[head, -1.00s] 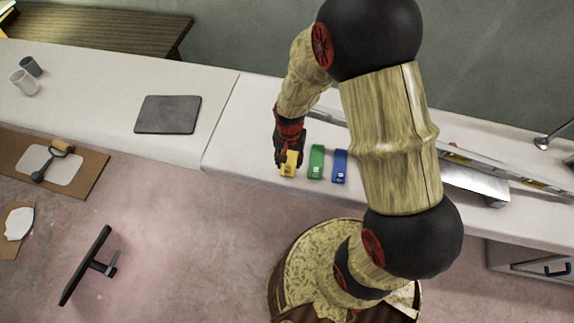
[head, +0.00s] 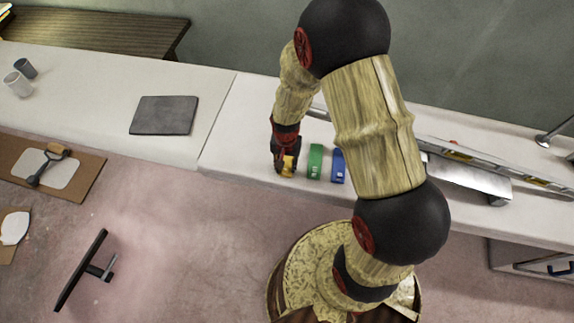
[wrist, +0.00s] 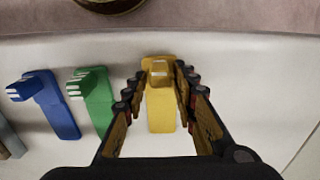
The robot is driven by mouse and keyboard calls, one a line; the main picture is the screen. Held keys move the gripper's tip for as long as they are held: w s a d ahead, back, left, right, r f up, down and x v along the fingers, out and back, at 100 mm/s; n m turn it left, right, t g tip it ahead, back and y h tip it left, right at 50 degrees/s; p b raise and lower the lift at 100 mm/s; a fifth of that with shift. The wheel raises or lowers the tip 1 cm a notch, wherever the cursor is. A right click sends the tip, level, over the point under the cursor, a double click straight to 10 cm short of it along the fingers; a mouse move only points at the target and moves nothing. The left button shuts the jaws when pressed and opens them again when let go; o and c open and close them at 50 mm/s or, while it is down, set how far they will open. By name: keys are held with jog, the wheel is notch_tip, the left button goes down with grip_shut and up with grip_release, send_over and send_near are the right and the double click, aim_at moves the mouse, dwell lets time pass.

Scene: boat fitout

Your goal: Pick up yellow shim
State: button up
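The yellow shim (head: 288,168) lies on the white counter, at the left end of a row with a green shim (head: 315,162) and a blue shim (head: 338,166). My gripper (head: 285,158) is over it in the head view and partly hides it. In the wrist view the yellow shim (wrist: 161,108) lies between the two fingers of my gripper (wrist: 160,78). The fingers are spread, with a gap on the left and the right finger close to its edge. I cannot tell whether the right finger touches it.
In the wrist view the green shim (wrist: 95,100) and blue shim (wrist: 50,105) lie just left of my fingers. The counter to the right is clear. A dark grey pad (head: 164,115) lies farther left. A long level (head: 470,157) and a metal piece (head: 468,180) lie to the right.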

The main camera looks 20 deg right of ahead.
jog(key=c, duration=0.6)
grip_shut()
